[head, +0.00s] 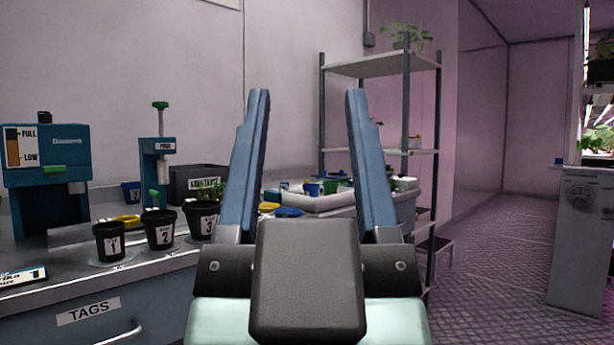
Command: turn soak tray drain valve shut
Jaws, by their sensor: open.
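My gripper (306,97) is open and empty, with its two blue fingers pointing up in the middle of the head view. A pale shallow tray (331,203), which may be the soak tray, stands on the bench behind the fingers, with small coloured items in or beside it. The fingers and wrist hide part of it. I cannot make out a drain valve on it.
Black pots numbered 1 (111,244) and 2 (160,230) stand on the bench at left, with a third beside them. A blue dispenser (70,150) stands behind. A shelf rack (408,65) stands at back right. The floor (490,260) at right looks clear.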

